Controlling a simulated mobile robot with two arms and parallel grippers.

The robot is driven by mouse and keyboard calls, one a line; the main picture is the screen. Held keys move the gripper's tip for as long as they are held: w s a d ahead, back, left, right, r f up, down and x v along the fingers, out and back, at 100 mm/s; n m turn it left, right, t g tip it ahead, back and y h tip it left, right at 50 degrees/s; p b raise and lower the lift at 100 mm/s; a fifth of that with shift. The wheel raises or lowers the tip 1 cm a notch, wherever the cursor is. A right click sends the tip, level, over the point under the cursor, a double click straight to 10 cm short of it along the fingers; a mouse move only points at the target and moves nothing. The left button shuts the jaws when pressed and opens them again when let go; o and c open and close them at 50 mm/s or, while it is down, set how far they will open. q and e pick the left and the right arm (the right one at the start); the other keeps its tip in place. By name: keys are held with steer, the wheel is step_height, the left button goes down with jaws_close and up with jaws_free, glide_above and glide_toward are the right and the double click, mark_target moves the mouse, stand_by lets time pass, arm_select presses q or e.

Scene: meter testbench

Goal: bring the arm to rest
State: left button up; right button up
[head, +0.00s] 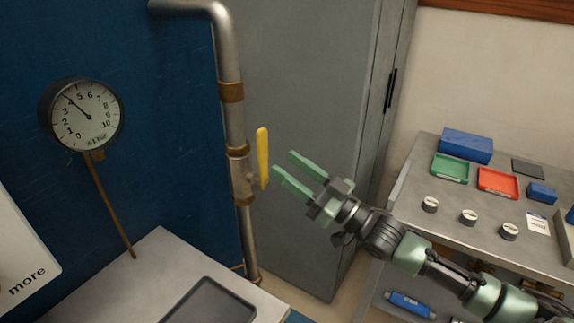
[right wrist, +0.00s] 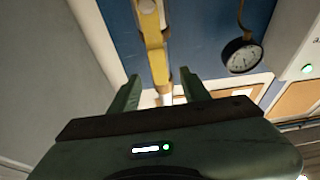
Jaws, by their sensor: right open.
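My right gripper (head: 283,167) is open and empty in the head view. Its arm comes in from the lower right. Its fingers point up and left, a little to the right of the yellow valve lever (head: 262,157) and apart from it. The lever stands upright along a grey vertical pipe (head: 232,120). In the right wrist view the two open fingers (right wrist: 159,95) show with the yellow lever (right wrist: 151,35) beyond them. My left gripper is not in view.
A round gauge (head: 85,114) is on the blue wall at the left, above a bench with a dark tray (head: 211,303). A tall grey cabinet (head: 300,80) stands behind the gripper. At right, a table (head: 415,185) holds green and red trays, blue boxes and several small round parts.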

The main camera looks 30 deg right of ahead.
stand_by(0.3)
steer(key=w+d+f+m+g+h, duration=0.1)
steer(key=d+f+m+h, duration=0.15)
steer(key=f, duration=0.75)
steer(key=d+f+m+g+h+p, duration=0.1)
steer(key=d+f+h, duration=0.3)
steer(key=f, duration=0.6)
steer(key=w+d+f+m+g+h, duration=0.1)
steer(key=d+f+h, duration=0.25)
steer(key=f, duration=0.55)
steer(key=s+f+m+g+h, duration=0.1)
steer(key=s+f+g, duration=0.45)
steer(key=f, duration=0.95)
steer(key=s+a+f+g+h+p, duration=0.1)
steer(key=s+a+f+g+p, duration=0.2)
steer(key=s+f, duration=1.5)
steer(key=s+a+f+g, duration=0.2)
steer(key=s+a+f, duration=0.1)
steer(key=s, duration=0.5)
steer(key=s+a+f+n+g, duration=0.1)
steer(key=s+a, duration=0.3)
steer(key=s, duration=0.4)
steer(key=s+a+f+g, duration=0.3)
steer(key=s+f, duration=0.1)
steer(key=s, duration=0.4)
steer(key=shift+a+f+g+b, duration=0.15)
steer(key=shift+f+g+b, duration=0.15)
steer(key=shift+f+g, duration=0.05)
